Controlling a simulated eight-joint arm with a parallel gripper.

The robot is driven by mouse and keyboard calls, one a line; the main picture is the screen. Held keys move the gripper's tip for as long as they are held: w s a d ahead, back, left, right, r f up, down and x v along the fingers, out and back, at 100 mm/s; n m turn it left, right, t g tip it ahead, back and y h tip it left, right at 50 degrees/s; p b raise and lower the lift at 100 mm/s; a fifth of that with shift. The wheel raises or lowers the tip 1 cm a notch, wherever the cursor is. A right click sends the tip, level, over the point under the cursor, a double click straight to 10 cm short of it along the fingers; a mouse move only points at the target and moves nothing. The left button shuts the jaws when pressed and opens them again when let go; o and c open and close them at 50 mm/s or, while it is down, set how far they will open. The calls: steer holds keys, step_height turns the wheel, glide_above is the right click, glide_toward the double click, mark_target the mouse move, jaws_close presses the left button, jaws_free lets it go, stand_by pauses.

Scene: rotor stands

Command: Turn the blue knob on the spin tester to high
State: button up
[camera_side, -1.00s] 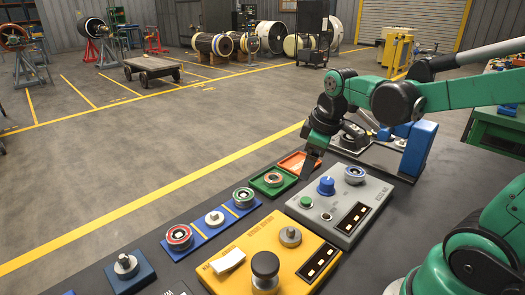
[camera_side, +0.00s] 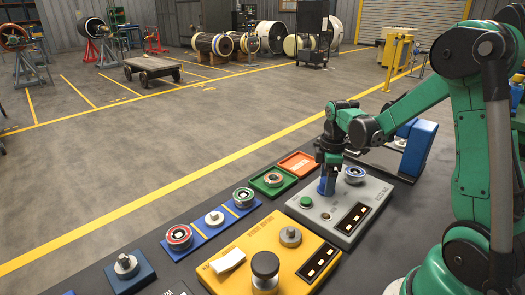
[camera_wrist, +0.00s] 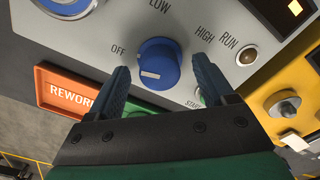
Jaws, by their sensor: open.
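The spin tester (camera_side: 370,205) is a light grey box with a display at its right. Its blue knob (camera_wrist: 165,60) stands upright on the panel, with OFF, LOW and HIGH printed around it in the wrist view. A white mark shows on the lower left of the knob's face; I cannot tell exactly which label it points to. My gripper (camera_wrist: 160,65) is open, with one finger on each side of the knob and small gaps visible. In the side view my gripper (camera_side: 327,180) is down over the knob and partly hides it.
A green START button (camera_side: 306,202) and a RUN lamp (camera_wrist: 247,55) sit close to the knob. A round dial (camera_side: 355,173) is on the same box. An orange REWORK tray (camera_side: 298,164) and a yellow panel (camera_side: 235,285) lie beside it.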

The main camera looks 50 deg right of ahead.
jaws_close()
steer(key=shift+m, duration=0.4)
steer(key=m, duration=0.5)
steer(key=shift+m, duration=0.4)
steer(key=m, duration=0.7)
steer(key=shift+d, duration=0.1)
steer(key=m, duration=0.3)
steer(key=shift+m, duration=0.4)
steer(key=m, duration=0.3)
steer(key=shift+m, duration=0.3)
steer(key=m, duration=0.6)
steer(key=shift+m, duration=0.4)
